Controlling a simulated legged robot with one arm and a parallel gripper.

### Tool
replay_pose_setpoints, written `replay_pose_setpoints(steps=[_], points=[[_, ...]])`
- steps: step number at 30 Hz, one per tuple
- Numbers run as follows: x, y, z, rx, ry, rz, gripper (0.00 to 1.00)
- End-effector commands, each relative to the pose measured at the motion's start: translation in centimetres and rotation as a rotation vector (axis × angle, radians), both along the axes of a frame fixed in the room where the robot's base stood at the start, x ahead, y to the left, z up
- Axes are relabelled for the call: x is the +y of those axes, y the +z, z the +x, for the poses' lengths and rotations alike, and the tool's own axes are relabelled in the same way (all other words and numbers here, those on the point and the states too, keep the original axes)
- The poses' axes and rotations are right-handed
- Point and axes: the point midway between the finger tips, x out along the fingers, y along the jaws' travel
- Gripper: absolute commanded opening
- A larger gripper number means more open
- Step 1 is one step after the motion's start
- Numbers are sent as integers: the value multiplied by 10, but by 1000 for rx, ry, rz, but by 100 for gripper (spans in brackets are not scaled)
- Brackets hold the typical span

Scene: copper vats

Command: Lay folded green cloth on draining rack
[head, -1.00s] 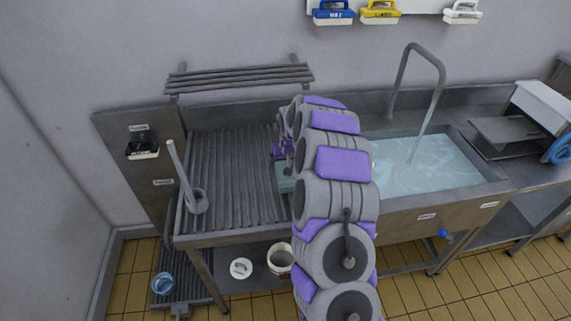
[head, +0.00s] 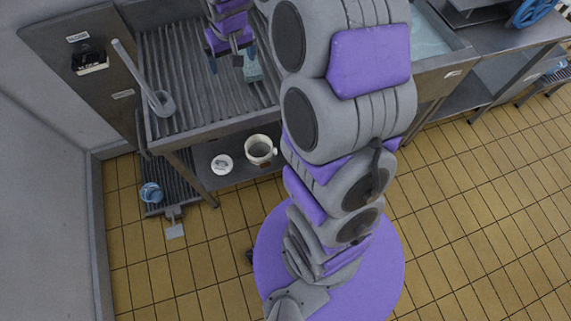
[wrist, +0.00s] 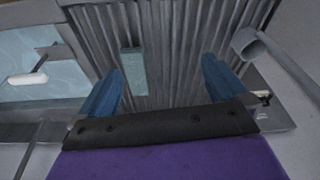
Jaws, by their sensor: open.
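The folded green cloth (head: 252,68) lies flat on the ribbed draining rack (head: 190,95), near its sink-side edge. The wrist view shows it as a pale green strip (wrist: 133,72) along the ribs, with nothing gripping it. My gripper (head: 230,62) is open and empty above the rack, just left of the cloth. Its blue fingers (wrist: 162,70) are spread wide in the wrist view, with the cloth lying beyond them toward the left finger. My arm hides part of the rack's right side.
The sink (head: 430,35) with water is right of the rack. A white bucket (head: 260,150) and a white lid (head: 221,165) sit on the shelf below.

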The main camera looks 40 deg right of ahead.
Motion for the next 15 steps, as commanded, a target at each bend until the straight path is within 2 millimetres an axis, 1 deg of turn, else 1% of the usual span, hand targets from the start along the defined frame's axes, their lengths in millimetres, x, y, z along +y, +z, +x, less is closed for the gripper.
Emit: replay_pose_setpoints(steps=[1, 3, 5, 6, 8, 9, 11, 12, 14, 15], points=[[11, 10, -21, 20, 19, 2, 100], [23, 20, -50, 52, 39, 2, 100], [32, 28, -74, 76, 55, 2, 100], [37, 32, -92, 99, 65, 1, 100], [44, 39, -118, 126, 80, -1, 100], [49, 41, -135, 144, 89, 0, 100], [55, 46, -163, 174, 100, -2, 100], [58, 48, -180, 194, 105, -4, 100], [62, 50, -207, 220, 113, -6, 100], [65, 51, -225, 240, 117, -5, 100]])
